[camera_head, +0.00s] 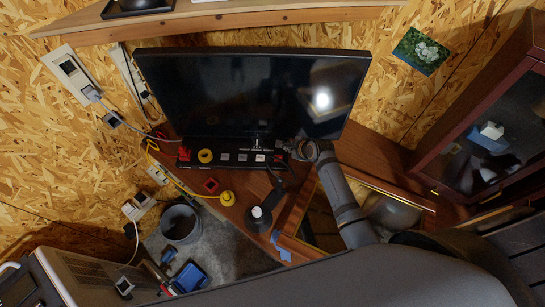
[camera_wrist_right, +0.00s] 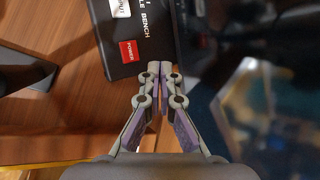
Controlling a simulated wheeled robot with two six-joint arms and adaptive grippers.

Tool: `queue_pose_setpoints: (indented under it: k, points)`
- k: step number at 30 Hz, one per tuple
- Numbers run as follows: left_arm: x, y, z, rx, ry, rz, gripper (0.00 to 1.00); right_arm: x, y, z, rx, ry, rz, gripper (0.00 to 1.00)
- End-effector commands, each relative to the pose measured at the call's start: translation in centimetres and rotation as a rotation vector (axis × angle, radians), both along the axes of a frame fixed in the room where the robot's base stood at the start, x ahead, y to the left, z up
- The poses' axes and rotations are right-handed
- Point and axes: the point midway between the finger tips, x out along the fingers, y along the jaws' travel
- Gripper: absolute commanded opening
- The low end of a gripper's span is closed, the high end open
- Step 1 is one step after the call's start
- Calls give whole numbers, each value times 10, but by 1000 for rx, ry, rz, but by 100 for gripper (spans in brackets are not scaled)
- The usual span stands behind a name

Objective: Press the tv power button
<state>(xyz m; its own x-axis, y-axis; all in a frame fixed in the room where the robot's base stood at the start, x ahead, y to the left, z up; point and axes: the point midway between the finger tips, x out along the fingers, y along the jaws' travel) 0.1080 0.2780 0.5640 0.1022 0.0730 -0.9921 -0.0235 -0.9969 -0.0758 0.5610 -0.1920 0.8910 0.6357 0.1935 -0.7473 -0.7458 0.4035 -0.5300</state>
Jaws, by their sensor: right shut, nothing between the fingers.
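The TV (camera_head: 250,95) is a dark flat screen at the back of the bench. In front of it lies a black control panel (camera_head: 213,165) with a row of buttons. In the right wrist view, the red button marked POWER (camera_wrist_right: 128,51) sits on the panel's end beside a white button marked INPUT (camera_wrist_right: 120,9). My right gripper (camera_wrist_right: 160,70) is shut and empty. Its tips appear just right of and below the red button; I cannot tell their height or contact. In the head view my right gripper (camera_head: 291,150) is at the panel's right end. My left gripper is not in view.
A black lamp-like object (camera_head: 260,217) stands on the bench in front of the panel. A yellow knob (camera_head: 228,198) with a cable and a small red item (camera_head: 211,185) lie left of it. A framed pane (camera_head: 318,215) lies right. A glass-fronted cabinet (camera_head: 478,125) stands far right.

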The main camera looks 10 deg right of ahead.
Motion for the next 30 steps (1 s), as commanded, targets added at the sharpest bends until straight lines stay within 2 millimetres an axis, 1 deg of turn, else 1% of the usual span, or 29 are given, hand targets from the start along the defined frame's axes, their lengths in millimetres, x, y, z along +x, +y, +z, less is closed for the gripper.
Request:
queue_pose_setpoints:
  k: [1, 3, 6, 17, 23, 26, 30]
  points:
    - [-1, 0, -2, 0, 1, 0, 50, 6, 8, 5, 36, -14, -17, 0]
    - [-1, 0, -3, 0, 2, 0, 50, 11, 15, 11, 77, -27, -36, 0]
    - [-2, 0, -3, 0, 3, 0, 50, 16, 21, 16, 108, -37, -52, 0]
    - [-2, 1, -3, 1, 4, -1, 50, 16, 22, 17, 115, -39, -55, 0]
    - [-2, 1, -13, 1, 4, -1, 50, 16, 22, 8, 114, -39, -55, 0]
    - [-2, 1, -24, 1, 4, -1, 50, 16, 22, -1, 113, -38, -54, 0]
    - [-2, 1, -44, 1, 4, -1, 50, 16, 22, -17, 113, -38, -54, 0]
